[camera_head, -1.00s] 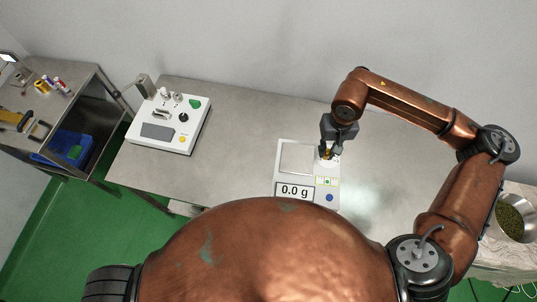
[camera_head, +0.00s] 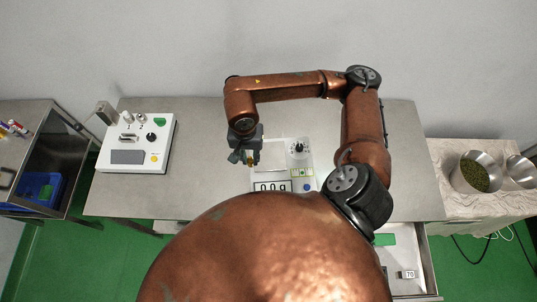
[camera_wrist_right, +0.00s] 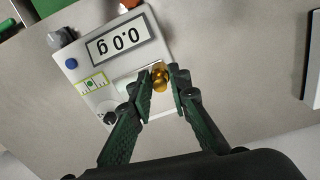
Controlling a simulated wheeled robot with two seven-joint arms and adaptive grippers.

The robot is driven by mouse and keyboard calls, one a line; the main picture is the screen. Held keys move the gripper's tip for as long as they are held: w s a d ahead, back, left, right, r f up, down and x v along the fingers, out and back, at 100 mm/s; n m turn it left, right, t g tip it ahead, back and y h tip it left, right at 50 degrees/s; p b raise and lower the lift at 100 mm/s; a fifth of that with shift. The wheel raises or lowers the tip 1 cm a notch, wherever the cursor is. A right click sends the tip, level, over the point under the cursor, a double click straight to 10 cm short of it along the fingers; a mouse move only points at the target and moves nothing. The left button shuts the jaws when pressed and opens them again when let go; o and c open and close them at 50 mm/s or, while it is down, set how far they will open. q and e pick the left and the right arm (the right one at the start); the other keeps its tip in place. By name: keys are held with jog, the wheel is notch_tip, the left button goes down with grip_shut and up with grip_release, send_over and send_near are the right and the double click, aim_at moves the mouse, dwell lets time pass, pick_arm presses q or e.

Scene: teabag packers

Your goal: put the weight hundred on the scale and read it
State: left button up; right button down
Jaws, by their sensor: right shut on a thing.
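The white scale (camera_head: 307,171) stands on the steel table, and it also shows in the wrist view (camera_wrist_right: 98,78). Its display (camera_wrist_right: 118,39) reads 0.0 g there. My right gripper (camera_head: 246,160) is over the left side of the scale and hides part of it. In the wrist view the right gripper (camera_wrist_right: 160,82) is shut on a small brass weight (camera_wrist_right: 160,76), held between the fingertips against the view of the scale's pan. Whether the weight touches the pan cannot be told. No mark on it can be read. My left gripper is out of view.
A white device (camera_head: 135,150) with a knob and a yellow button stands on the table's left. An open drawer (camera_head: 405,285) is at lower right. Bowls, one with green leaves (camera_head: 474,175), stand on a side table. The table's back right is clear.

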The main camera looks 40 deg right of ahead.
jog(key=s+r+m+p, duration=0.1)
jog(key=s+m+p, duration=0.1)
jog(key=s+m, duration=0.65)
jog(key=m+p, duration=0.3)
send_over(270, 156)
jog(key=f, duration=0.8)
jog(key=shift+s+a+f, duration=0.25)
jog(key=shift+f, duration=0.1)
jog(key=shift+w+d+f, duration=0.2)
jog(key=shift+f, duration=0.2)
notch_tip(270, 156, down, 3)
jog(key=shift+w+r+p, duration=0.1)
jog(key=shift+p, duration=0.5)
jog(key=shift+f, duration=0.35)
jog(key=c, duration=1.8)
grip_release()
